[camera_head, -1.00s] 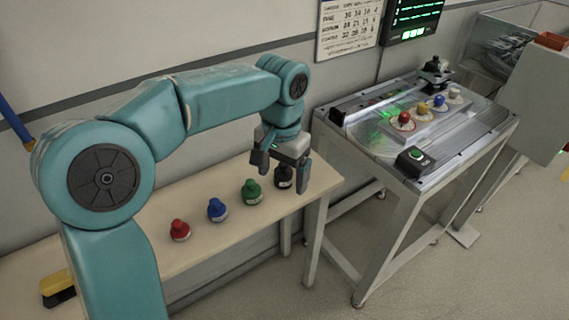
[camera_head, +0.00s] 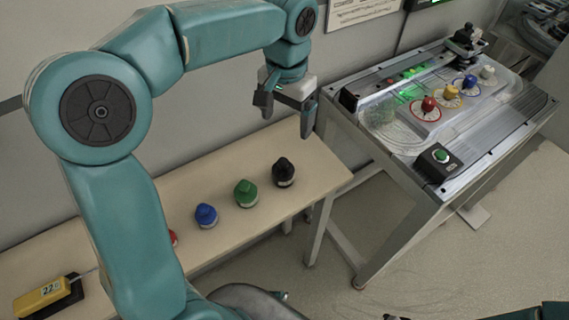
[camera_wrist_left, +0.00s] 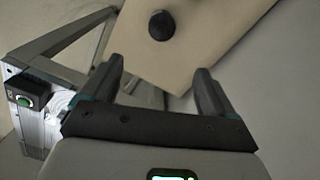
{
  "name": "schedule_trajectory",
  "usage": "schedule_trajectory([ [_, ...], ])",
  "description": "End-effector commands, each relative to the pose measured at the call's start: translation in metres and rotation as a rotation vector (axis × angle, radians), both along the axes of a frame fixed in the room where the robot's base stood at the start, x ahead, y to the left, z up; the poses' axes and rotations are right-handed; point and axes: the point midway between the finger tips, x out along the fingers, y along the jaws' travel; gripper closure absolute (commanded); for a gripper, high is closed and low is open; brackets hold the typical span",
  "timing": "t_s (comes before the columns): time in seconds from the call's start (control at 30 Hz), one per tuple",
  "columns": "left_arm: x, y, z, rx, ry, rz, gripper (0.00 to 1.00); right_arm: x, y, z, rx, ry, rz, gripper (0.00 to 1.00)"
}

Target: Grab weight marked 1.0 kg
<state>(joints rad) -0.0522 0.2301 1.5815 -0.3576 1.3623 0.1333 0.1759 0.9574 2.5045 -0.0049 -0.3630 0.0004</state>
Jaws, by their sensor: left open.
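A row of knob-topped weights stands on the wooden table (camera_head: 140,245): a red weight (camera_head: 173,238), mostly hidden behind my arm, a blue weight (camera_head: 206,215), a green weight (camera_head: 246,193) and a black weight (camera_head: 284,173). Their labels are too small to read, so I cannot tell which is marked 1.0 kg. My left gripper (camera_head: 286,112) is open and empty, above and behind the black weight. In the left wrist view the black weight (camera_wrist_left: 161,25) lies beyond the open fingers (camera_wrist_left: 158,72), apart from them. My right gripper is not visible.
A yellow device (camera_head: 42,297) lies at the table's left end. The wall stands close behind the table.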

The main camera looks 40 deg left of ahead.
Motion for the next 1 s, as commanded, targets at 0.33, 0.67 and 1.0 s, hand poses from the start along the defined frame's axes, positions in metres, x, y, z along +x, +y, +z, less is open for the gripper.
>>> schedule_trajectory([
  [0.33, -0.009, -0.004, -0.075, 0.0, 0.005, -0.001, 0.12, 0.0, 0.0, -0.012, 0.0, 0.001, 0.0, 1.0],
  [0.67, -0.008, -0.004, -0.113, 0.0, 0.002, -0.001, 0.12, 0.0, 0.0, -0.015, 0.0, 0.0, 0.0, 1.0],
  [1.0, -0.012, 0.0, -0.159, 0.0, 0.002, 0.0, 0.12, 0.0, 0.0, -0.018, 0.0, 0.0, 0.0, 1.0],
])
